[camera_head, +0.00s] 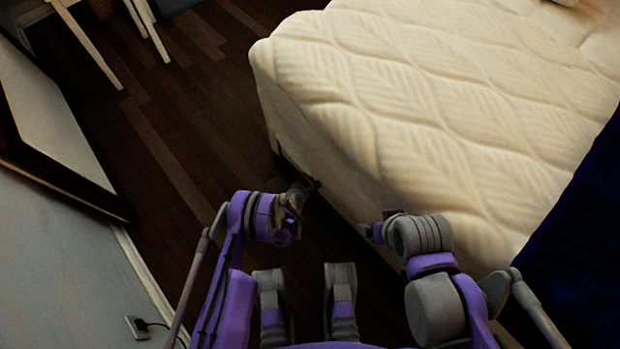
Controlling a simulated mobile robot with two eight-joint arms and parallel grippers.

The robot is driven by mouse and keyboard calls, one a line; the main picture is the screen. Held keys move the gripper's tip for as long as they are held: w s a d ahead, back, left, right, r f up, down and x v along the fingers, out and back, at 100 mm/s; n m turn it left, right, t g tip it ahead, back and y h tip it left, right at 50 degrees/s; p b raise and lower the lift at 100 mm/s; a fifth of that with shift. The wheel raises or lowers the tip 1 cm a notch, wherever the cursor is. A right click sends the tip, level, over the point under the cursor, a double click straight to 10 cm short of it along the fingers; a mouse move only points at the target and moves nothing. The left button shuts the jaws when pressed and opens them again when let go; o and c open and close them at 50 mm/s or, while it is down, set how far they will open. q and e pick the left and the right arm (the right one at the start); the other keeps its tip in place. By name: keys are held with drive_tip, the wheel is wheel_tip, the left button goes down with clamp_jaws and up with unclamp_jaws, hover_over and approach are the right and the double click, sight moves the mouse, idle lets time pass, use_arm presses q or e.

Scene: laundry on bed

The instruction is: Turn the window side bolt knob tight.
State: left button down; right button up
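I see no window and no bolt knob in the head view. My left gripper (307,187) is over the dark floor, close to the near left side of the bed. It is small and dark here, and I cannot tell whether its fingers are apart. My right gripper (367,230) is beside the near edge of the bed, partly hidden by its own wrist. Its fingers are too small and dark to tell open from shut. I see nothing held in either gripper.
A bed with a cream quilted mattress (420,90) fills the upper right. Dark blue cloth (580,250) lies at the right. A dark-framed panel (50,110) and a wall outlet (136,327) are at the left. White furniture legs (90,47) stand at top left. Wooden floor (180,130) between is clear.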

use_arm(q)
drive_tip(key=shift+s+t, duration=0.1)
drive_tip(key=shift+t, duration=0.3)
drive_tip(key=shift+m+y, duration=0.3)
drive_tip(key=shift+c, duration=1.3)
unclamp_jaws()
